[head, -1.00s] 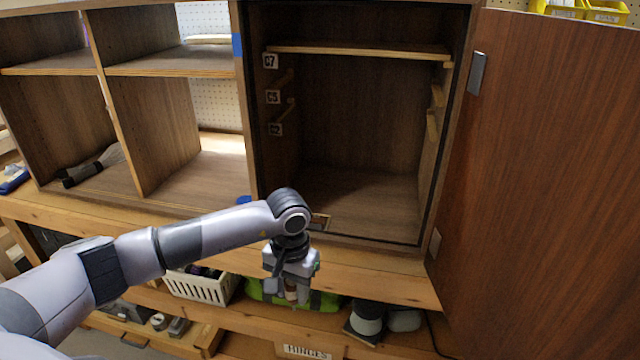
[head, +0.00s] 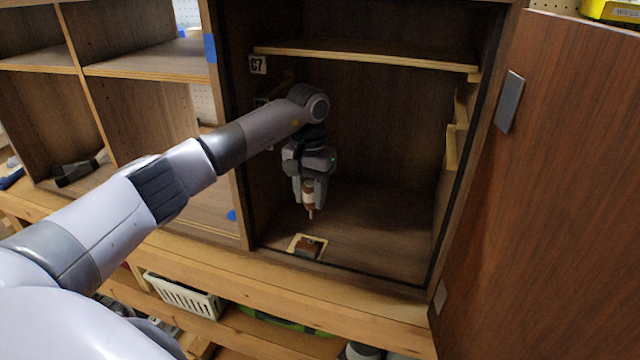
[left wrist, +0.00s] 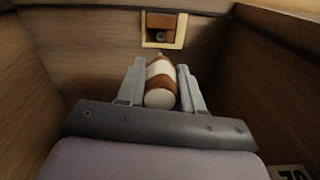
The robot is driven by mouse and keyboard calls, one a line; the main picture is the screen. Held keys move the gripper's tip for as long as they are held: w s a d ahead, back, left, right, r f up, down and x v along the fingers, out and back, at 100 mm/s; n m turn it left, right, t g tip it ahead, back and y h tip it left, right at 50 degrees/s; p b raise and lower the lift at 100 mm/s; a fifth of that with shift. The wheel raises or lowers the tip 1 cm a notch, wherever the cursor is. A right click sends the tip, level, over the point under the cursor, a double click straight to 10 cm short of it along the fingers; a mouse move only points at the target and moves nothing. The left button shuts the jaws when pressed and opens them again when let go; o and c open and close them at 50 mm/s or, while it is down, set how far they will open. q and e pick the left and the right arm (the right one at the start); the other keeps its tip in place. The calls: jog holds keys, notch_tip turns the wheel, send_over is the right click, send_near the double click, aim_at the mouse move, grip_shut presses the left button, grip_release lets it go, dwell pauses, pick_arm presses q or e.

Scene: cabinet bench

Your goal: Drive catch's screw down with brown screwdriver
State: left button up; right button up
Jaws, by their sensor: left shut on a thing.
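The brown screwdriver (head: 308,194) has a brown handle with a white band and points tip down. My left gripper (head: 308,188) is shut on its handle and holds it inside the cabinet, above the floor. In the left wrist view the screwdriver (left wrist: 160,76) sits between the two fingers (left wrist: 161,88). The catch (head: 306,247) is a small brown piece in a pale square frame on the cabinet floor near the front edge. The screwdriver tip is above and apart from it. In the left wrist view the catch (left wrist: 161,35) shows a small round screw (left wrist: 160,37). My right gripper is out of view.
A shelf (head: 365,55) crosses the cabinet above the arm. The open door (head: 555,190) stands on the right. A divider wall (head: 228,130) is close to the arm on the left. The cabinet floor (head: 385,225) right of the catch is clear.

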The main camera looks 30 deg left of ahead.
aim_at(310, 208)
pick_arm(q)
jog(key=shift+s+f, duration=0.1)
jog(key=shift+f, duration=0.1)
jog(key=shift+s+f+b, duration=0.1)
jog(key=shift+f+b, duration=0.2)
jog(key=shift+b, duration=0.1)
notch_tip(310, 208, down, 4)
jog(key=b, duration=0.2)
jog(key=shift+b, duration=0.35)
jog(key=shift+f+b, duration=0.35)
jog(key=shift+f, duration=0.2)
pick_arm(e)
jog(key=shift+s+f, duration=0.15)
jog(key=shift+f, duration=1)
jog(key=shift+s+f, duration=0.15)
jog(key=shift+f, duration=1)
pick_arm(q)
jog(key=shift+f, duration=0.4)
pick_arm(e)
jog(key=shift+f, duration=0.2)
